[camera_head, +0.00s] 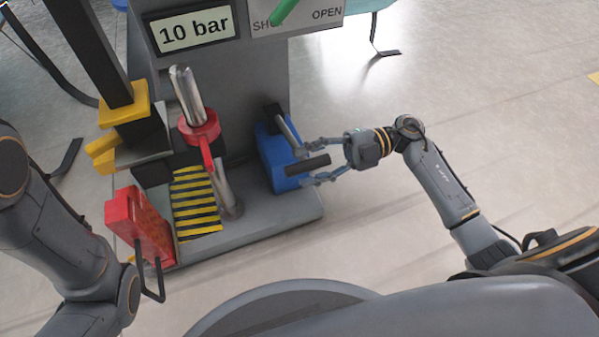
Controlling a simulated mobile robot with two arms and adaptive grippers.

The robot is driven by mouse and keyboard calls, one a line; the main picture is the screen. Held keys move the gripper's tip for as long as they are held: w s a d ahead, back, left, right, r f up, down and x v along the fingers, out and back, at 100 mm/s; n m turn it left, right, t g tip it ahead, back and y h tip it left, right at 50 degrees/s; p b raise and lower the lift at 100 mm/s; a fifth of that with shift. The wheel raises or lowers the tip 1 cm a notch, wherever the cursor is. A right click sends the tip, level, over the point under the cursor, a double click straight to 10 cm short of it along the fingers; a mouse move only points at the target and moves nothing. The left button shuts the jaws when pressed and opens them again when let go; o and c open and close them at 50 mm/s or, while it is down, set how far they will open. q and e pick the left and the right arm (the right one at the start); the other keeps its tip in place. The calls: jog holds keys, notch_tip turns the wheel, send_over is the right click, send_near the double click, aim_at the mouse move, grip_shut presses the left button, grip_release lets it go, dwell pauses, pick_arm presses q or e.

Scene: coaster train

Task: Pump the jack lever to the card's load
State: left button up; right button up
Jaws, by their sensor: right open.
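The jack is a blue pump box (275,160) on the right of the grey base. Its grey lever (288,131) rises from the box, and a black grip (313,163) sticks out toward my right gripper (308,164). That gripper is open, with one finger above the grip and one below it. I cannot tell whether either finger touches it. A white plate (194,30) on the grey column reads "10 bar". My left arm shows at the left edge, but its gripper is out of view.
A green handle (283,11) lies over a SHUT/OPEN plate (327,14). A metal cylinder with a red collar (200,130) stands beside a yellow-black striped plate (195,205). A red box (140,225) stands at the base's left front. The floor at right is clear.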

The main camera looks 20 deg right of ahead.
jog(key=shift+a+b, duration=0.3)
jog(key=shift+a, duration=0.9)
grip_shut()
